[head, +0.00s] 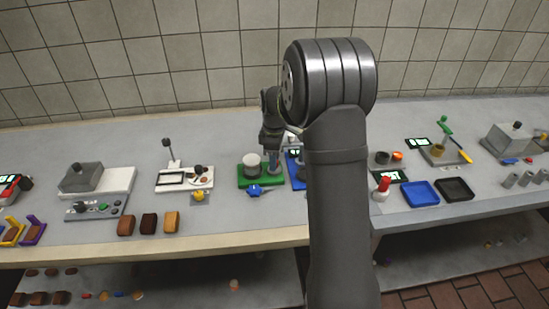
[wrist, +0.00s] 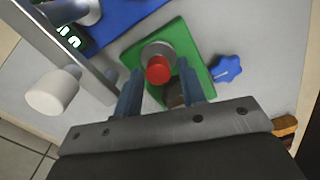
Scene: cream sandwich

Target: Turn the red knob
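The red knob (wrist: 158,70) shows in the wrist view on top of a grey round part (wrist: 157,50) over a green plate (wrist: 185,40). My gripper (wrist: 160,68) is open. Its two blue-grey fingers stand on either side of the knob, with a gap visible on each side. I cannot tell whether the fingertips are at the knob's height. In the head view my gripper (head: 273,160) points down at the green base (head: 243,182). The red knob cannot be made out there, behind my gripper.
A blue star-shaped knob (wrist: 227,68) lies beside the green plate. A white cylinder (wrist: 52,92) stands left in the wrist view, near a blue board (wrist: 125,12). Brown blocks (head: 148,223) sit at the table's front edge. Blue and black trays (head: 421,193) lie to the right.

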